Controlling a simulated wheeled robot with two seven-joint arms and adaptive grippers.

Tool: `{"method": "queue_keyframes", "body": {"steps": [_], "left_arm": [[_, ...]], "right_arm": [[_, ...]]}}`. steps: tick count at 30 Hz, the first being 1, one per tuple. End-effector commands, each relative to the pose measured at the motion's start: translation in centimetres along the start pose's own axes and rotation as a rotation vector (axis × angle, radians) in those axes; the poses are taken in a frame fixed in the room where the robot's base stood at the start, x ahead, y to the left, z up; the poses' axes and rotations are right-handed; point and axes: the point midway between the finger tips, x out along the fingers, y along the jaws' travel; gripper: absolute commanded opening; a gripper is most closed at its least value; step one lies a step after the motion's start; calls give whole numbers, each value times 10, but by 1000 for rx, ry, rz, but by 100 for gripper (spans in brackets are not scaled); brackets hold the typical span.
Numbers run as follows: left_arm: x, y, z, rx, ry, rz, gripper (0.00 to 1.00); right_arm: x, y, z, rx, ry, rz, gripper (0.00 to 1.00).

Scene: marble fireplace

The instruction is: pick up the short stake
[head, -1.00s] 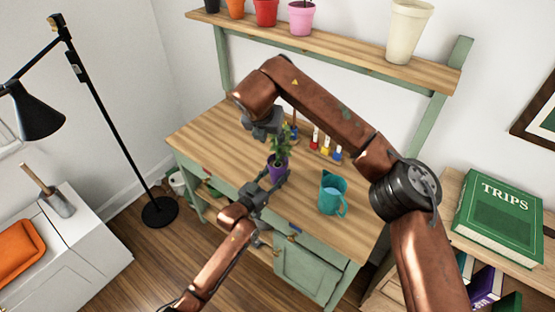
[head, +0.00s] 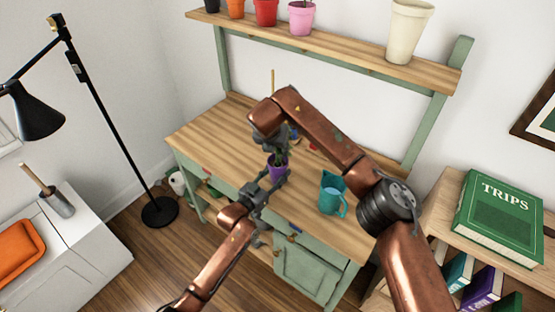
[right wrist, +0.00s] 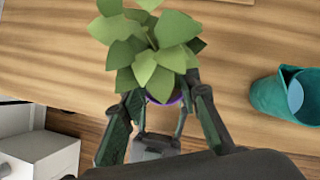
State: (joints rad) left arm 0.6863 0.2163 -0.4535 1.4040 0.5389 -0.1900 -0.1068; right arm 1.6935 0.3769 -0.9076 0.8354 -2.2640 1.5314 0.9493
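A thin, pale wooden stick (head: 272,80), which may be the short stake, shows upright behind my right arm; its lower end is hidden. A leafy plant (right wrist: 155,45) in a purple pot (head: 278,172) is at the workbench's front edge. My left gripper (head: 272,186) has its fingers on both sides of the pot and appears shut on it. My right gripper (head: 272,147) is just above the plant. In the right wrist view, its fingers (right wrist: 164,95) are apart, with leaves beyond them and nothing clearly held.
A teal watering can (head: 332,192) stands right of the pot on the wooden bench (head: 215,135). Small coloured items behind are mostly hidden by my arm. A shelf (head: 340,48) with several pots is above. The bench's left part is clear.

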Motion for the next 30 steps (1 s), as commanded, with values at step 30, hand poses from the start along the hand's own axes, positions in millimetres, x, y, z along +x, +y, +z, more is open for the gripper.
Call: {"method": "queue_keyframes", "body": {"steps": [30], "left_arm": [[0, 0, 0, 0, -1, 0, 8]], "right_arm": [[-8, 0, 5, 0, -2, 1, 0]]}}
